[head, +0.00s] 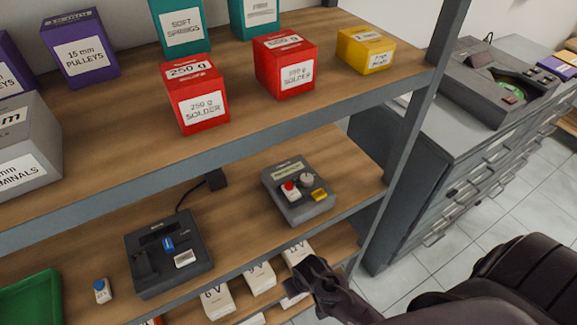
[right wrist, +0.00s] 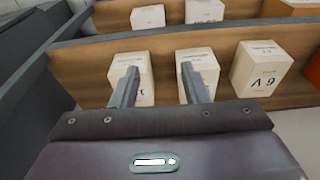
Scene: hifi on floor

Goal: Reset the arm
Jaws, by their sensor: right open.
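My right arm comes in from the lower right in the head view. Behind the fingers stand a left white box (right wrist: 134,68) and a middle white box (right wrist: 202,64), each partly hidden by a finger. Whether the fingers touch the boxes I cannot tell. My left gripper is not in view.
The middle shelf holds a grey device (head: 298,190) with a red button and a black device (head: 168,252). Red solder boxes (head: 197,95) stand on the upper shelf. A grey shelf post (head: 412,125) rises near my right arm. Tiled floor (head: 430,255) lies open right of it.

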